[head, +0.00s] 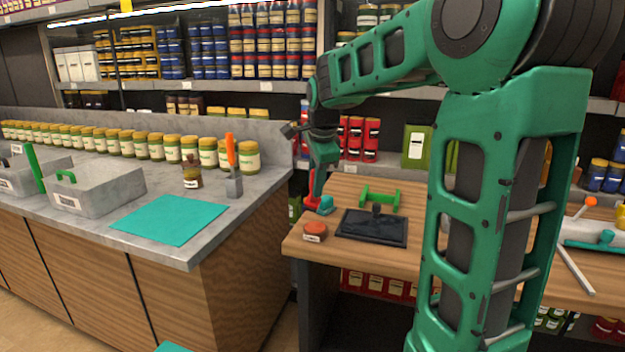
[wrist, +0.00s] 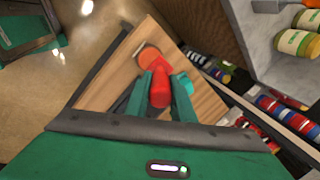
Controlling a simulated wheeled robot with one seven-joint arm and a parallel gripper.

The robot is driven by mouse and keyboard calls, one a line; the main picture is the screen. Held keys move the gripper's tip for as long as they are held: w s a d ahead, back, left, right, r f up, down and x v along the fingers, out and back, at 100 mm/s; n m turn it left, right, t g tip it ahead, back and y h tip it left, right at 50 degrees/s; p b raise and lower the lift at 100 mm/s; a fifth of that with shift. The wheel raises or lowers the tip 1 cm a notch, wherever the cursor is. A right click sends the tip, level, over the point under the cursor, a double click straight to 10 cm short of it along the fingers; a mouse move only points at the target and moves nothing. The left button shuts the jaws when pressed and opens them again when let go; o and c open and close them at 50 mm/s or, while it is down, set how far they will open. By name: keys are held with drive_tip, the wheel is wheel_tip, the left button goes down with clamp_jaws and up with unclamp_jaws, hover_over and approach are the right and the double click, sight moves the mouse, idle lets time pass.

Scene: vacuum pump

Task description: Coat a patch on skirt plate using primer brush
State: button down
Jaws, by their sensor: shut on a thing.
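My gripper (head: 317,192) is shut on a red handle (wrist: 160,92), which looks like the primer brush, above the left back part of the wooden table. In the wrist view my gripper (wrist: 160,100) has a finger on each side of the handle. The brush's bristles cannot be made out. A dark flat plate with a raised knob (head: 365,232), perhaps the skirt plate, lies on the table to the right of my gripper. A round orange-topped pot (head: 315,229) stands near the table's front left corner; it also shows beyond the handle in the wrist view (wrist: 150,55).
A small teal object (head: 326,206) is close beside the gripper. A green bracket (head: 379,199) stands behind the dark plate. A grey counter (head: 85,215) with jars and a turquoise mat (head: 170,220) is at the left. Stocked shelves close off the back.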

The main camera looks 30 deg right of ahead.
sight(318, 205)
drive_tip(key=f, duration=0.1)
drive_tip(key=d+f, duration=0.1)
drive_tip(key=f, duration=0.1)
drive_tip(key=shift+s+f, duration=0.1)
drive_tip(key=shift+f, duration=0.8)
drive_tip(key=shift+a+f, duration=0.1)
drive_tip(key=shift+f, duration=0.45)
idle(1.5)
drive_tip(key=shift+r, duration=3.55)
